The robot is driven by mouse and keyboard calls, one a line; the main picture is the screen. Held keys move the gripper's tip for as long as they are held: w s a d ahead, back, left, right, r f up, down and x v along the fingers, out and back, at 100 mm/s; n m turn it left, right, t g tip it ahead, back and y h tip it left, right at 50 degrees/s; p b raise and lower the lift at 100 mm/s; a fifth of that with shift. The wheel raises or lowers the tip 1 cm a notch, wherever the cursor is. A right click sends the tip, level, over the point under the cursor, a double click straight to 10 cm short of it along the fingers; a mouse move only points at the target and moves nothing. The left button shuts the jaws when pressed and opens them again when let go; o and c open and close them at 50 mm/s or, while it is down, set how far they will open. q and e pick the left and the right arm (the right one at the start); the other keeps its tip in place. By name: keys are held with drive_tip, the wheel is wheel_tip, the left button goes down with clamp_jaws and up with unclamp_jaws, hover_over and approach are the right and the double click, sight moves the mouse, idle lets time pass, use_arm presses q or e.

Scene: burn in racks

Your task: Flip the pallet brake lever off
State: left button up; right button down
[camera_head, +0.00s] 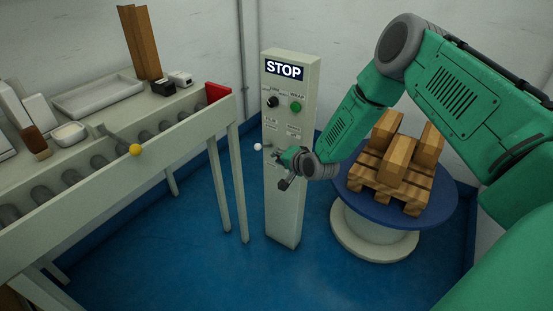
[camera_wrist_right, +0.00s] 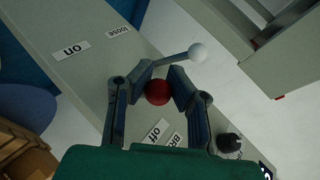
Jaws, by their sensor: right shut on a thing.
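The pallet brake lever shows in the right wrist view as a red ball knob (camera_wrist_right: 157,92); its stem is hidden. It is on the pale control post (camera_head: 285,215), beside the labels "off" (camera_wrist_right: 159,131) and "BR…", with an "on" label (camera_wrist_right: 71,50) farther along. In the head view the knob is hidden by my right gripper (camera_head: 284,167), which is at the front of the post. In the right wrist view my right gripper (camera_wrist_right: 159,84) has its fingers on both sides of the red knob, shut on it. My left gripper is not in view.
A white-knobbed lever (camera_head: 258,146) sticks out close to my right fingers. A black knob (camera_head: 272,102) and a green button (camera_head: 296,107) sit higher on the post. A roller conveyor (camera_head: 110,155) stands left; a blue turntable (camera_head: 440,204) with a loaded pallet stands right.

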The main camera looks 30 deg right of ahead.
drive_tip(key=shift+d+r, duration=0.15)
drive_tip(key=shift+d, duration=0.55)
drive_tip(key=c, duration=1.5)
unclamp_jaws()
drive_tip(key=shift+r, duration=0.1)
drive_tip(key=shift+o, duration=0.9)
drive_tip(key=shift+s+d, duration=0.1)
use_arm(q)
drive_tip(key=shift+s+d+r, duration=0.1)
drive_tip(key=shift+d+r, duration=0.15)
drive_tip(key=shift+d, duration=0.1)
use_arm(e)
drive_tip(key=shift+f, duration=0.2)
drive_tip(key=shift+s+r, duration=0.1)
drive_tip(key=shift+s, duration=0.05)
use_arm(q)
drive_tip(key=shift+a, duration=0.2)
use_arm(e)
drive_tip(key=v, duration=1.1)
drive_tip(key=shift+s, duration=0.35)
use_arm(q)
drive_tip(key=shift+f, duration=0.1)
use_arm(e)
drive_tip(key=shift+r, duration=0.1)
